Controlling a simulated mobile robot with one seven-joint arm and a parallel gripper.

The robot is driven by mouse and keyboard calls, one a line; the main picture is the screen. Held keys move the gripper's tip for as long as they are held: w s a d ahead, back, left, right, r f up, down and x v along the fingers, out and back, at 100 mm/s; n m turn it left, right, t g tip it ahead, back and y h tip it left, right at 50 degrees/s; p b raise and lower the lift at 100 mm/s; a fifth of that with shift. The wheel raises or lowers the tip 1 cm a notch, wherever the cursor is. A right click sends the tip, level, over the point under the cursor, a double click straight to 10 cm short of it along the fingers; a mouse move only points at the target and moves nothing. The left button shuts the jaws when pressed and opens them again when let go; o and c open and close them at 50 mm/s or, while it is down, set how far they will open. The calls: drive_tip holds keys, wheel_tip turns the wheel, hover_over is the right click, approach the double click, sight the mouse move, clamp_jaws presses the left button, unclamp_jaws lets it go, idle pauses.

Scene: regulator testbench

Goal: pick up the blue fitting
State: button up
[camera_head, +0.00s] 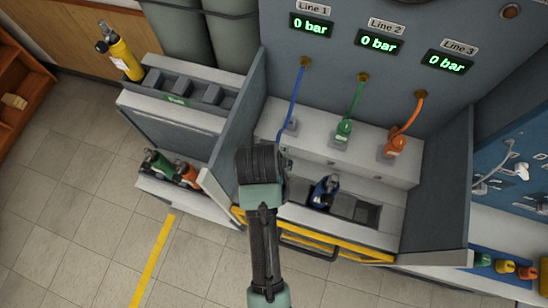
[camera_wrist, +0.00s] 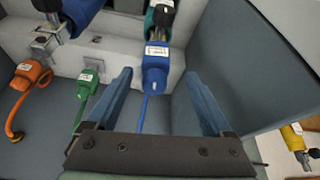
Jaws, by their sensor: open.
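The blue fitting (camera_wrist: 155,62), a blue block with a white label, shows in the wrist view with its blue hose (camera_wrist: 142,115) running down from it. My gripper (camera_wrist: 158,76) is open, one finger on each side of the fitting in the picture, with gaps to both. I cannot tell how deep the fitting lies between the fingers. In the head view, the blue hose (camera_head: 297,92) hangs from the Line 1 port and goes down behind my wrist, which hides the fitting.
The green fitting (camera_head: 344,130) and orange fitting (camera_head: 395,147) sit on the bench ledge to the right. A blue regulator (camera_head: 325,188) stands in the tray below. A grey side wall (camera_wrist: 245,65) rises close to my gripper. A rack (camera_head: 188,109) stands at left.

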drive_tip(key=x, duration=0.1)
drive_tip(key=p+x, duration=0.1)
drive_tip(key=x, duration=0.1)
drive_tip(key=shift+d+f, duration=0.3)
drive_tip(key=shift+x, duration=0.75)
clamp_jaws()
